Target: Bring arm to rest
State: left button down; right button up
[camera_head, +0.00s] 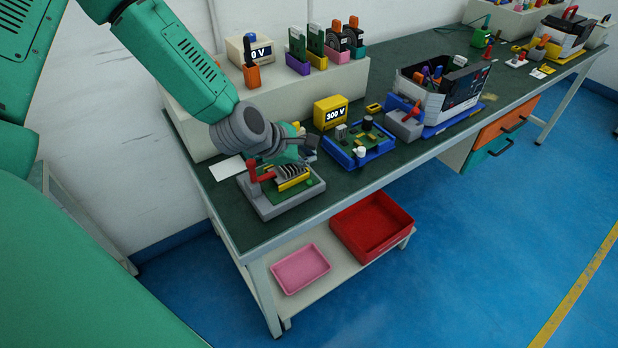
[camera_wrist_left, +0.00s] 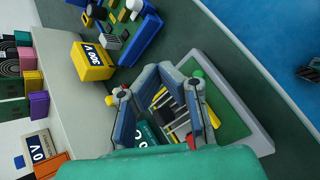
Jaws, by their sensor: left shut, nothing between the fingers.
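My left arm (camera_head: 170,55), green with grey wrist rings, reaches in from the upper left over the near end of the workbench. Its left gripper (camera_head: 308,145) hangs above a grey fixture (camera_head: 268,208) that holds a green board with a yellow part and dark coils. The gripper also shows in the left wrist view (camera_wrist_left: 168,78), its linkages framing the fixture beneath. It is shut and holds nothing. The gripper hides part of the fixture, and I cannot tell whether they touch. The fixture has a red lever (camera_head: 253,172). My right gripper is not in view.
A yellow 300 V box (camera_head: 330,112) and a blue tray with a board (camera_head: 352,158) stand right of the gripper. A raised white shelf (camera_head: 200,112) runs behind. A pink tray (camera_head: 300,270) and red bin (camera_head: 370,228) sit below. The blue floor in front is clear.

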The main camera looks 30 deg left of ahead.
aim_at(287, 232)
pick_arm(q)
jog(key=s+d+f+m+g, duration=0.1)
jog(key=s+f+m, duration=0.2)
jog(key=s, duration=0.1)
jog(key=s+d+f+m+g, duration=0.1)
jog(key=s+f+m, duration=0.2)
jog(key=s+f, duration=0.1)
jog(key=s+d+f+m+g, duration=0.1)
jog(key=s+f+m+g, duration=0.1)
jog(key=s+f+m, duration=0.2)
jog(key=shift+s+d, duration=0.25)
jog(key=shift+s, duration=0.55)
jog(key=s+a+f+m+g+y, duration=0.1)
jog(key=s+f+m+g, duration=0.2)
jog(key=s+m, duration=0.55)
jog(key=s+f+m+g+y, duration=0.25)
jog(key=s+m, duration=0.25)
jog(key=s, duration=0.6)
jog(key=w+d+f+t+b, duration=0.1)
jog(key=w+f+b, duration=0.2)
jog(key=f+b, duration=0.3)
jog(key=shift+w+m+h+b, duration=0.15)
jog(key=shift+m+h+b, duration=0.2)
jog(key=shift+h, duration=0.1)
